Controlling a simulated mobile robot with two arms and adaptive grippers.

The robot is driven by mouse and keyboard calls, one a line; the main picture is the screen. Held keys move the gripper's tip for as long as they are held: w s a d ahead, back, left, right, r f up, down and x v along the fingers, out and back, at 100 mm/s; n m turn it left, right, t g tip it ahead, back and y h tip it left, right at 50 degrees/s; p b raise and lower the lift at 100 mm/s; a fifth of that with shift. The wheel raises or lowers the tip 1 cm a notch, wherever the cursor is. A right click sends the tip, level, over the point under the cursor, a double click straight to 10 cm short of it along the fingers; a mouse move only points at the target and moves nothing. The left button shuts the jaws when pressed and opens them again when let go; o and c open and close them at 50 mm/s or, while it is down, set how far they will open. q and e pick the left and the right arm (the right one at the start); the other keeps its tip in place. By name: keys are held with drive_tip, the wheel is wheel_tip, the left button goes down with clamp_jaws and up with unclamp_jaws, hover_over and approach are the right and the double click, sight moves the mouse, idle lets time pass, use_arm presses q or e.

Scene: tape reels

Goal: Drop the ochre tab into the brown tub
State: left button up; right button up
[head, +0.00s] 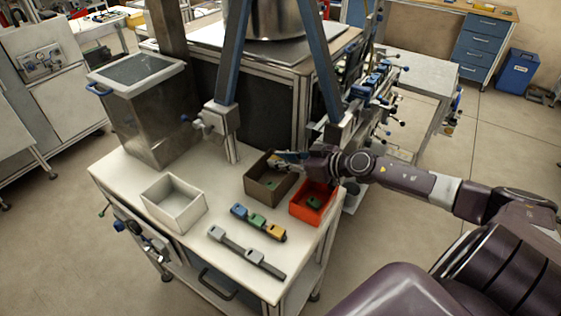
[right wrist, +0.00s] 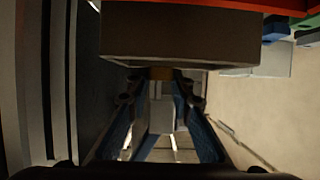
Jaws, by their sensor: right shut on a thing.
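My right gripper (head: 275,163) reaches in from the right over the tub's back edge. In the right wrist view, its blue fingers are shut on the ochre tab (right wrist: 160,73), a small piece between the fingertips. The wall of the brown tub (right wrist: 180,35) fills the upper part of that view, close to the tab. In the head view the held tab is too small to make out clearly. My left gripper is not in view.
A red tub (head: 300,210) with a green piece stands right of the brown tub; a white tub (head: 172,213) is at left. A row of blue, green and ochre pieces (head: 257,222) and a grey rail (head: 247,252) lie in front. A metal post (head: 232,145) rises behind.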

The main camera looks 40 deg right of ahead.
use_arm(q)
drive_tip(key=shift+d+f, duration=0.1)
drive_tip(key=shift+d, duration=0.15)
use_arm(e)
drive_tip(key=o, duration=0.8)
drive_tip(key=shift+f, duration=0.1)
drive_tip(key=v, duration=1.2)
